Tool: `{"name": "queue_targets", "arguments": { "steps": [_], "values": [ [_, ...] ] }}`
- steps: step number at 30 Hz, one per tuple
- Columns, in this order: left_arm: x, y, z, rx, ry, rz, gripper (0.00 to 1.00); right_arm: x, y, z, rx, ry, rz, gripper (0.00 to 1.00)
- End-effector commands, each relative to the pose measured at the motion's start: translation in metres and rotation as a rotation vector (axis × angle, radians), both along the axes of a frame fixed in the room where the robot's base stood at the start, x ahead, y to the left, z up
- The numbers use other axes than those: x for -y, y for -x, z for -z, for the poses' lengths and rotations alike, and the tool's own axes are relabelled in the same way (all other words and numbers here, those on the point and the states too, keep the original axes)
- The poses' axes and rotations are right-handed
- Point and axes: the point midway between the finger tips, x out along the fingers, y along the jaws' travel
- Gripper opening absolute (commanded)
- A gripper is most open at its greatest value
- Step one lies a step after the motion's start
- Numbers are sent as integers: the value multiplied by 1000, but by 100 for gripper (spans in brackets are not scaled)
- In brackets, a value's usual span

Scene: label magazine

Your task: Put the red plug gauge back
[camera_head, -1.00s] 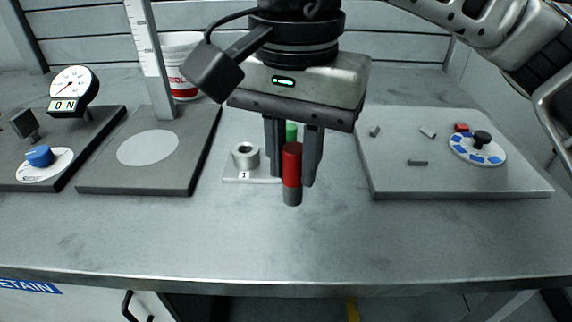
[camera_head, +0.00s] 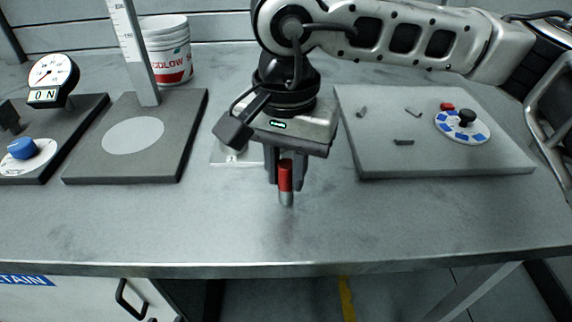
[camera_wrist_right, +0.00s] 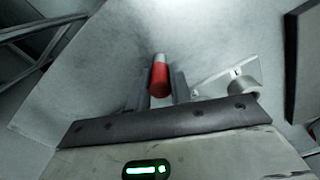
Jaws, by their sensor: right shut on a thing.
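My right gripper (camera_head: 285,180) is shut on the red plug gauge (camera_head: 285,175), whose grey tip points down. The gauge hangs roughly upright over the bare table; I cannot tell the gap beneath it. It also shows between the fingers in the right wrist view (camera_wrist_right: 159,80). The white holder plate (camera_head: 226,157) lies behind and left of the gauge, mostly hidden by the gripper. In the right wrist view, the plate (camera_wrist_right: 222,82) and its grey ring (camera_wrist_right: 244,89) are to the right of the gauge, apart from it. My left gripper is not in view.
A grey board (camera_head: 365,160) with small grey pieces and a blue-and-white dial (camera_head: 462,126) is at the right. A dark slab (camera_head: 85,168) with a scale post (camera_head: 138,60) is at the left, beside a force gauge (camera_head: 53,76). The front of the table (camera_head: 370,220) is clear.

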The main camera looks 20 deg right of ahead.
Motion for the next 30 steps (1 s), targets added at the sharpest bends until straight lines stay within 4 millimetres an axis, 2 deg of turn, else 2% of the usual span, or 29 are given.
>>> {"name": "queue_targets", "arguments": {
  "steps": [3,4,6,14,19,30],
  "values": [
    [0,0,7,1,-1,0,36,0,0,6,1,-1,0,0],
    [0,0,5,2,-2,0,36,0,0,4,1,-1,0,27],
    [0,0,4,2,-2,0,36,0,0,3,1,-1,0,43],
    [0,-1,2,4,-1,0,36,0,0,3,0,0,0,43],
    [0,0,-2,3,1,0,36,-1,-1,-8,3,-2,1,43],
    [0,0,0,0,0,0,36,-1,-1,-85,4,-2,1,43]
  ]
}}
